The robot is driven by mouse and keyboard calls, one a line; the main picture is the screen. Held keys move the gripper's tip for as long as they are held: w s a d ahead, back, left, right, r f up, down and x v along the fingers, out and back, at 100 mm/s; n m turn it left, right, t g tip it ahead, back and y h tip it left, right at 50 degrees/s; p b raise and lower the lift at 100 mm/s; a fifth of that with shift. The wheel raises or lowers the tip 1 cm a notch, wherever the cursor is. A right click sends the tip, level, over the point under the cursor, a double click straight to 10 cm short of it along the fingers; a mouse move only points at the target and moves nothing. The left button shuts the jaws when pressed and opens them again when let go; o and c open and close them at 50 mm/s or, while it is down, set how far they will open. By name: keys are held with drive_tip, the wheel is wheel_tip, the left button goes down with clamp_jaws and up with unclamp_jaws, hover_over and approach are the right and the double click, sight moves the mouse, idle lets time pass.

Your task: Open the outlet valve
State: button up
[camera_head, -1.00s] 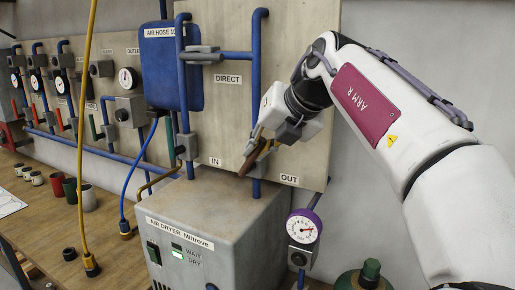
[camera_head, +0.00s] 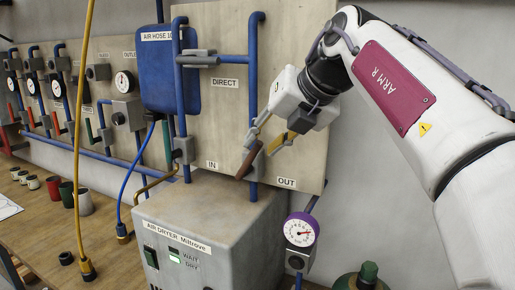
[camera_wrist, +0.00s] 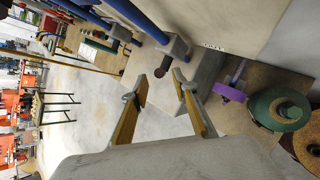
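The outlet valve's red-brown lever (camera_head: 248,162) sits on the blue pipe left of the OUT label in the head view, slanting down to the left. In the wrist view, the rounded end of the brown lever (camera_wrist: 163,67) points toward the camera from a grey valve body (camera_wrist: 177,48). My gripper (camera_head: 268,136) is just above and right of the lever in the head view. In the wrist view my gripper (camera_wrist: 158,88) has its two yellow-padded fingers wide apart with nothing between them. The lever end lies beyond the fingertips, apart from them.
The inlet valve with a green lever (camera_head: 167,143) is on the left pipe, by the IN label. The air dryer (camera_head: 205,235) stands below the panel. A purple-rimmed gauge (camera_head: 301,231) hangs right of it, and a green cylinder (camera_head: 362,278) stands at lower right.

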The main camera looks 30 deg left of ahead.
drive_tip(key=v, duration=0.7)
